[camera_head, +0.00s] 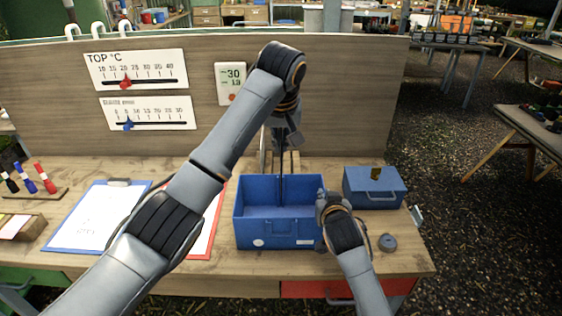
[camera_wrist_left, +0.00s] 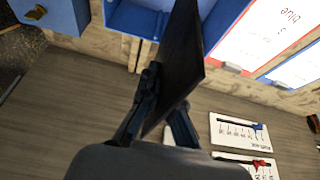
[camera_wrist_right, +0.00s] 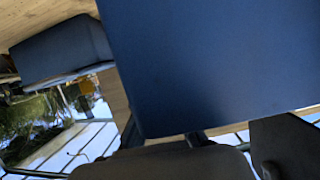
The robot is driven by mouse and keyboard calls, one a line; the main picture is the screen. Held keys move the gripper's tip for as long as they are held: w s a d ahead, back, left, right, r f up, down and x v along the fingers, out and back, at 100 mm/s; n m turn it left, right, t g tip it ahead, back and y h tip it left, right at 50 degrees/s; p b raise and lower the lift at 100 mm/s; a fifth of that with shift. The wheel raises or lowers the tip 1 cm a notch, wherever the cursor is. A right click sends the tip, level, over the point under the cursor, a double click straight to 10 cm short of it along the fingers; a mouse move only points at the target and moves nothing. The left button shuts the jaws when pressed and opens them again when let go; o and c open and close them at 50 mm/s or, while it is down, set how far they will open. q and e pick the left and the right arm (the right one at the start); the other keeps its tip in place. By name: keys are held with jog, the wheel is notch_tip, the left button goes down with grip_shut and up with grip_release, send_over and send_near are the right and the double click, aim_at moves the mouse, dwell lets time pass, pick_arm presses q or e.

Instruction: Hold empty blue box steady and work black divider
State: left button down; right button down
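The blue box (camera_head: 262,241) stands open-topped on the wooden bench and looks empty apart from the black divider. The black divider (camera_head: 281,187) is seen nearly edge-on in the head view, upright with its lower part inside the box. My left gripper (camera_wrist_left: 166,108) is shut on the divider (camera_wrist_left: 182,55), above the box (camera_wrist_left: 138,20). My right gripper (camera_head: 324,202) is at the box's right side, near its front corner. In the right wrist view, its fingers look spread and a blue surface, apparently the box wall (camera_wrist_right: 215,60), fills the space ahead. Contact there is hidden.
A small closed blue case (camera_head: 375,190) stands right of the box, with a dark round object (camera_head: 388,243) in front. Clipboards (camera_head: 95,218) lie to the left, partly behind my left arm. A wooden back panel (camera_head: 340,110) rises behind the bench.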

pick_arm(q)
jog(key=shift+r, duration=0.6)
pick_arm(e)
jog(key=c, duration=1.4)
grip_release()
jog(key=shift+c, duration=0.2)
jog(key=shift+s, duration=0.1)
